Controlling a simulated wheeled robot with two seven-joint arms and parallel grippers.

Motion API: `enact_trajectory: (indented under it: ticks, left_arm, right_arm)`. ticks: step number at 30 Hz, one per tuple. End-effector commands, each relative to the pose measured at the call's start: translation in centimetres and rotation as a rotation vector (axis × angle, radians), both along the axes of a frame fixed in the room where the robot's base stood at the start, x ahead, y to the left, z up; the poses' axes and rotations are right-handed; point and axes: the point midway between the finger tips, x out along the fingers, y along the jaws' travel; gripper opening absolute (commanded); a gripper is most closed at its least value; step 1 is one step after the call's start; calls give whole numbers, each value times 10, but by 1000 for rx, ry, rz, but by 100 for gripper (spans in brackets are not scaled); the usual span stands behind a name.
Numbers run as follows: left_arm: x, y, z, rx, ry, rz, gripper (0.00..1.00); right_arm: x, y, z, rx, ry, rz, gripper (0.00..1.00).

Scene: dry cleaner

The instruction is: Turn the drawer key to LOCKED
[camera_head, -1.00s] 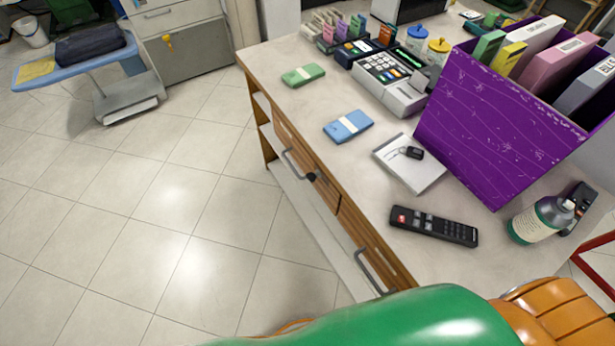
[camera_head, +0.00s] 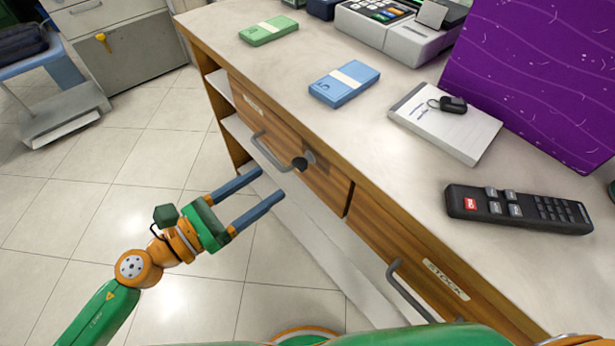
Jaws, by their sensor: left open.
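The drawer key (camera_head: 299,164) is a dark round knob on a grey lock plate, at the right part of the upper wooden drawer front (camera_head: 318,184). A looped grey handle (camera_head: 268,150) is left of it, below a small label. Which way the key is turned is too small to tell. My left gripper (camera_head: 267,187) is open and empty, with two blue fingers spread apart. It is in front of the drawer, to the lower left of the key and apart from it. My right gripper is not in view.
A second drawer labelled STOCK (camera_head: 446,279) with a grey handle (camera_head: 411,290) is nearer. On the counter lie a black remote (camera_head: 518,209), a notepad (camera_head: 479,134) with a car key fob, and blue (camera_head: 344,83) and green (camera_head: 268,30) banknote bundles.

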Motion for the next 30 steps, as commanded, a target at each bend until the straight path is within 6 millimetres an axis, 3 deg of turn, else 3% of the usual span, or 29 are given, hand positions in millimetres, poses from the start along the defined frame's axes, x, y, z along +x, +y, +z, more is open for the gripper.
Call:
enact_trajectory:
  ticks: [4,10,20,23,28,30]
  left_arm:
    - [8,-20,12,23,-42,-21,68]
    - [32,-51,10,19,-37,-16,68]
    - [38,-60,5,20,-33,-16,68]
    - [38,-60,5,20,-33,-16,46]
    - [38,-60,5,20,-33,-16,0]
    - [38,-60,5,19,-32,-16,0]
  right_arm:
    - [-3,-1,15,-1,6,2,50]
    - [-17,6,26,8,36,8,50]
    - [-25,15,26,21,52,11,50]
    - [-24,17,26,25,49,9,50]
    - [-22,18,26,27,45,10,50]
    - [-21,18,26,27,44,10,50]
